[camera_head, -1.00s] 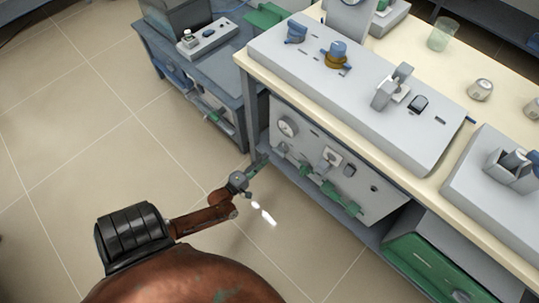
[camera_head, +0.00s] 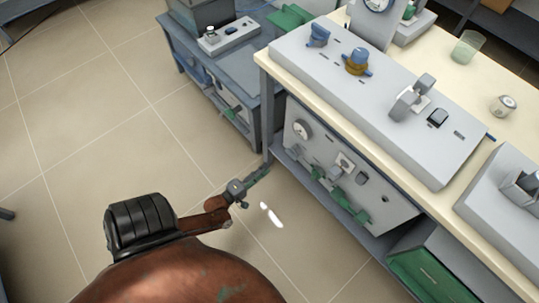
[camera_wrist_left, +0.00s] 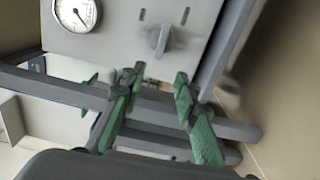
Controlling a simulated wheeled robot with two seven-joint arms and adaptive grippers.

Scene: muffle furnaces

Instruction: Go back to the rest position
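My left gripper (camera_head: 257,176) reaches out low over the tiled floor, just left of the near corner of the bench (camera_head: 270,110) in the head view. In the left wrist view its two green fingers (camera_wrist_left: 155,110) are apart with nothing between them. Behind them are a grey panel (camera_wrist_left: 120,28) with a round gauge (camera_wrist_left: 77,12) and a knob, and grey frame bars. I cannot tell whether the fingers touch a bar. My right gripper is in neither view.
The cream-topped bench carries a long grey furnace unit (camera_head: 385,110), a glass beaker (camera_head: 468,47) and a small metal pot (camera_head: 503,105). A gauge panel (camera_head: 330,165) sits under it. A blue-grey table (camera_head: 195,45) stands behind. The floor (camera_head: 85,130) at left is clear.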

